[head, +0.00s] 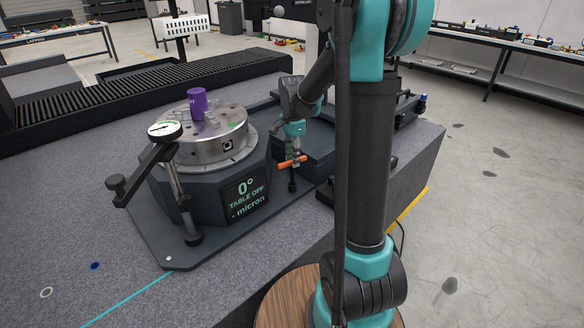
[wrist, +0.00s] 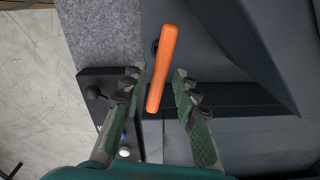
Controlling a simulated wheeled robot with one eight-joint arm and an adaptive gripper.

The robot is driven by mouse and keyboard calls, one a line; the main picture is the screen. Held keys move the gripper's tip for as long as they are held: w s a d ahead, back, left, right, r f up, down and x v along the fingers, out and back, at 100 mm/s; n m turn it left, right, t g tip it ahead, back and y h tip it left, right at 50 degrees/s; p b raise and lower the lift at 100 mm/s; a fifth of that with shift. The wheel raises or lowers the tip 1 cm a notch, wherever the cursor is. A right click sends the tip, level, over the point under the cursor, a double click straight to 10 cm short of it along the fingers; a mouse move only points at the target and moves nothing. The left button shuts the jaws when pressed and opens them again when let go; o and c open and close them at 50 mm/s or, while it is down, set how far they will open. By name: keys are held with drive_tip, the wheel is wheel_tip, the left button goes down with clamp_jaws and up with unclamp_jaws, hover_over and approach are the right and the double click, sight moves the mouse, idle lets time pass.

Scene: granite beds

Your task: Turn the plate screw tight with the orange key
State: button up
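The orange key (head: 291,162) has an orange crossbar on a dark upright shaft. It stands on the dark base plate (head: 262,222), right of the round steel table. The plate screw cannot be made out; the shaft's foot is dark against the plate. My gripper (head: 297,150) points down right at the orange bar. In the wrist view the orange bar (wrist: 161,70) lies tilted between the two fingers of my gripper (wrist: 160,75), with a gap on each side. The fingers are open. I cannot tell whether the bar is level with the fingertips or just beyond them.
The steel table (head: 212,150) carries a purple cylinder (head: 197,103). Granite (head: 75,215) in front is mostly clear.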

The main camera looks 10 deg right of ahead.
drive_tip(key=shift+r, duration=2.8)
